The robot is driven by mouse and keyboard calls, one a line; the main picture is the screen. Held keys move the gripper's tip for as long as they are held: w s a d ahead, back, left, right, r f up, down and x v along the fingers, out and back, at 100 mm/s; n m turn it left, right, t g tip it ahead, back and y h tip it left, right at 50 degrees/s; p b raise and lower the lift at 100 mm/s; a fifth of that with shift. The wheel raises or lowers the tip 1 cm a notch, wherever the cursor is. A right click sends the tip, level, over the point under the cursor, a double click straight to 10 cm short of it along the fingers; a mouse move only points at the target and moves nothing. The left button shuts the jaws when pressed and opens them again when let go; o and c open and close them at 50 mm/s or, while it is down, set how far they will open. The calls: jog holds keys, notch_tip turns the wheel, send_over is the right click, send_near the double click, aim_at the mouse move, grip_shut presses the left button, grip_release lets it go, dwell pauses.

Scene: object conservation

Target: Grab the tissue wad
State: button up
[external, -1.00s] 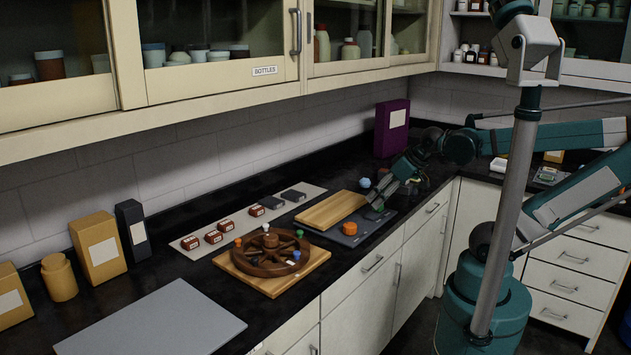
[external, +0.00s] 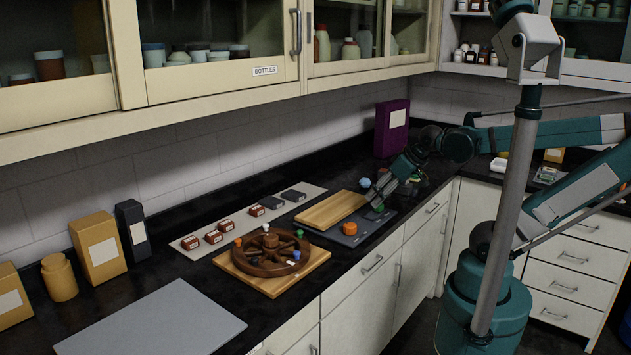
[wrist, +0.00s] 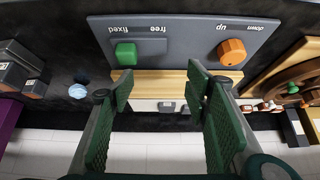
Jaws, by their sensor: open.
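A small pale-blue crumpled ball, which looks like the tissue wad (external: 365,183), lies on the black counter behind the right end of the wooden board. It also shows in the wrist view (wrist: 78,91), left of my fingers and outside the gap between them. My gripper (external: 374,201) is open and empty, over the right end of the grey control panel. In the wrist view its two green-padded fingers (wrist: 158,88) are spread apart, with the wooden board between and beyond them.
The grey panel (external: 347,240) carries an orange knob (external: 349,228) and a green knob (wrist: 125,53). The wooden board (external: 332,210) lies beside it. A spoked brown wheel (external: 271,253) stands on another board to the left. A purple box (external: 391,128) stands behind at the wall.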

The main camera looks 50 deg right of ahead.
jog(key=w+d+r+m+g+p, duration=0.1)
jog(key=w+d+r+m+p, duration=0.3)
jog(key=w+r+p, duration=0.15)
jog(key=m+g+p, duration=0.6)
jog(key=m+p, duration=0.6)
jog(key=p, duration=0.4)
send_over(366, 178)
jog(key=a, duration=0.2)
jog(key=f, duration=0.5)
jog(key=shift+s+d+f, duration=0.15)
jog(key=shift+s+f, duration=0.05)
jog(key=shift+w+d+f+p, duration=0.1)
jog(key=shift+d+f+p, duration=0.4)
jog(key=shift+d+f, duration=0.1)
jog(key=shift+f, duration=1.3)
jog(key=shift+f, duration=0.15)
